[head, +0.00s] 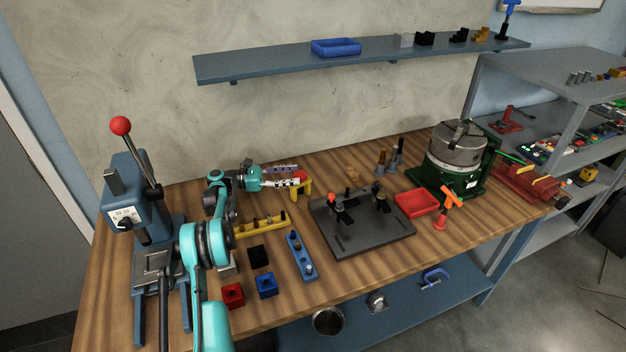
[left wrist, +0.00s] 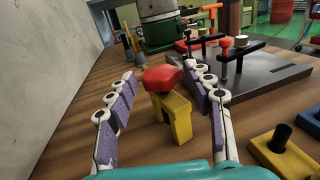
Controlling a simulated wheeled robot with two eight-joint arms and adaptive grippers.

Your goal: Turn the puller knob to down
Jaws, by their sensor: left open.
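The puller is a small yellow stand (head: 302,189) with a red knob (head: 299,175) on top, near the back of the wooden bench. In the left wrist view the red knob (left wrist: 162,79) and the yellow stand (left wrist: 174,115) show upright in the gap between my fingers. My left gripper (head: 287,176) is open, its two fingers spread either side of the knob. I cannot tell whether a finger touches it. The knob's far side is hidden, and I see no mark of its position. My right gripper is not in view.
A dark fixture plate (head: 375,240) with clamps lies right of the puller. A yellow block (head: 262,227) with pegs lies in front. A blue arbor press (head: 127,190) with a red-balled lever stands left. A green-based rotary table (head: 455,165) stands at the right. Bare bench lies behind the puller.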

